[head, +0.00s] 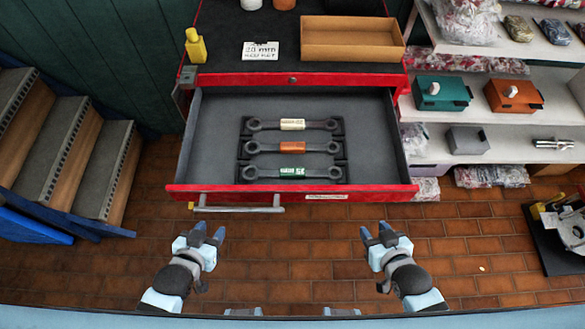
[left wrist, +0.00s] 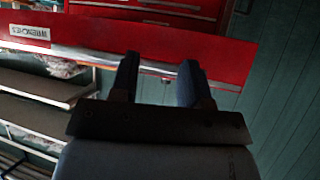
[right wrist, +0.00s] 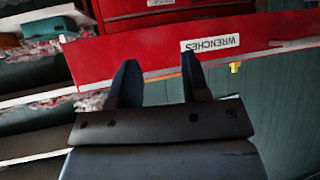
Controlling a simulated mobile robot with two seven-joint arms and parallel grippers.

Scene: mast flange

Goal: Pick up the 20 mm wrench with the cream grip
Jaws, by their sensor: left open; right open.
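In the head view an open red drawer (head: 420,191) holds three wrenches lying crosswise in a dark tray (head: 243,160). The wrench with the cream grip (head: 293,124) is the farthest back. The wrench with the orange grip (head: 293,146) lies in the middle, and the one with the green grip (head: 293,172) is nearest. My left gripper (head: 209,233) is open and empty in front of the drawer's left part. My right gripper (head: 378,235) is open and empty in front of its right part.
The red cabinet top carries a handwritten card (head: 260,51), a yellow bottle (head: 195,46) and a wooden tray (head: 352,39). Shelves with a green box (head: 441,93) and an orange box (head: 513,95) stand right. Steps (head: 60,150) stand left. The drawer's handle (head: 238,209) protrudes.

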